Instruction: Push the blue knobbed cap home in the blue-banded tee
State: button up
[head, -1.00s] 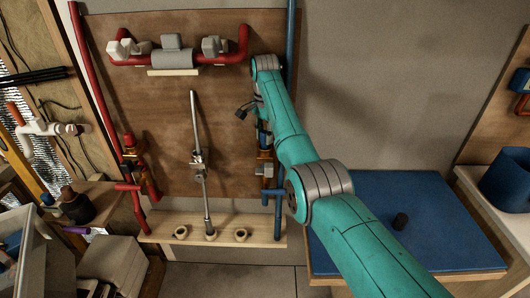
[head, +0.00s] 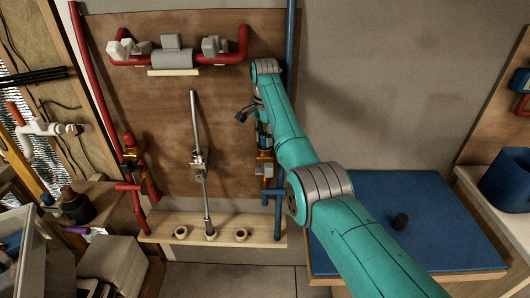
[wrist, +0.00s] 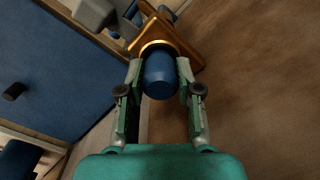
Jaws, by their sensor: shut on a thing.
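The blue cap (wrist: 160,76) is between the two fingers of my gripper (wrist: 160,88) in the wrist view, and the gripper is shut on it. The cap's far end meets the round mouth of the copper-coloured tee (wrist: 170,46). How deep it sits, and its knob, I cannot make out. In the head view the tee (head: 265,155) is on the blue pipe at the right of the wooden board, partly beside my teal arm. My gripper is largely hidden behind the arm there.
The red pipe (head: 122,150) and a grey lever valve (head: 199,160) are on the board (head: 225,110) to the left. A wooden shelf (head: 215,230) runs below. A blue-topped bench (head: 440,230) with a small dark cylinder (head: 400,221) stands at right.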

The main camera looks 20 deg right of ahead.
jog(key=shift+f, duration=0.3)
dwell(0.4)
jog(key=o, duration=1.2)
jog(key=shift+c, duration=0.2)
notch_tip(320, 180, up, 12)
